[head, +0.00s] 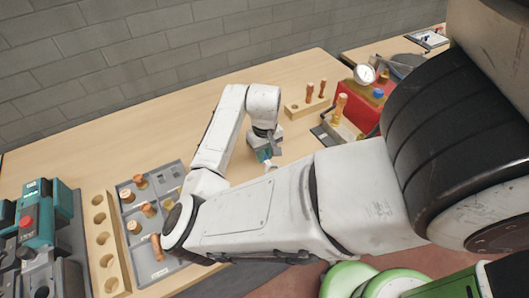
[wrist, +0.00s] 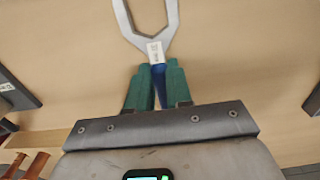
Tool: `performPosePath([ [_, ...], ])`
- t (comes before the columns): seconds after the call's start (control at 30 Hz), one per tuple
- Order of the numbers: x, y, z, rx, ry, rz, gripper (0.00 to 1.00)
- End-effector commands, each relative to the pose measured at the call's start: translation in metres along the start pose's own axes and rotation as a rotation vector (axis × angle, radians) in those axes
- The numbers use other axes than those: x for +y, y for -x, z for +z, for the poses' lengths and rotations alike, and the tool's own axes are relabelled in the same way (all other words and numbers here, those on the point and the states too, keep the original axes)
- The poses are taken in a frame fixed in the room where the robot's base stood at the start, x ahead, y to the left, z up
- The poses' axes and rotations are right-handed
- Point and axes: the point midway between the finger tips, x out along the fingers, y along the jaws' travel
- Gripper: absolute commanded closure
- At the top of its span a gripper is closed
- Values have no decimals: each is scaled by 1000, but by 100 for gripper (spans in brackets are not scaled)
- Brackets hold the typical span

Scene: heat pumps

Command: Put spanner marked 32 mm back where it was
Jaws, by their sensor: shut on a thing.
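My gripper (wrist: 155,88), with green fingers, is shut on the blue handle of a spanner (wrist: 157,72). The spanner's grey open-ended jaw points away from my gripper, and a small white label (wrist: 155,51) sits at its neck; its print is too small to read. Bare wooden table lies beneath the spanner; I cannot tell whether it touches the table. In the head view my gripper (head: 265,156) is over the middle of the table, small and partly hidden by my arm. The spanner cannot be made out clearly there.
A grey compartment tray (head: 174,173) with copper fittings and a wooden block with holes (head: 97,183) are at left, beside a teal machine (head: 35,222). A wooden rack (head: 296,110), a red case (head: 357,103) and a gauge (head: 364,74) are at right. The table's back left is clear.

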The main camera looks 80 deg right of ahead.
Motion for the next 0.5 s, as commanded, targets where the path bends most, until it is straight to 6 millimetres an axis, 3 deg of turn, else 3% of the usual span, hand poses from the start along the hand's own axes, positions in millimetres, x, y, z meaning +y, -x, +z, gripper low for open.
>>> performPosePath([
  [0.27,0,-3,0,0,1,1,100],
  [0.3,0,-3,0,0,1,1,78],
  [0.5,0,-2,0,0,0,1,59],
])
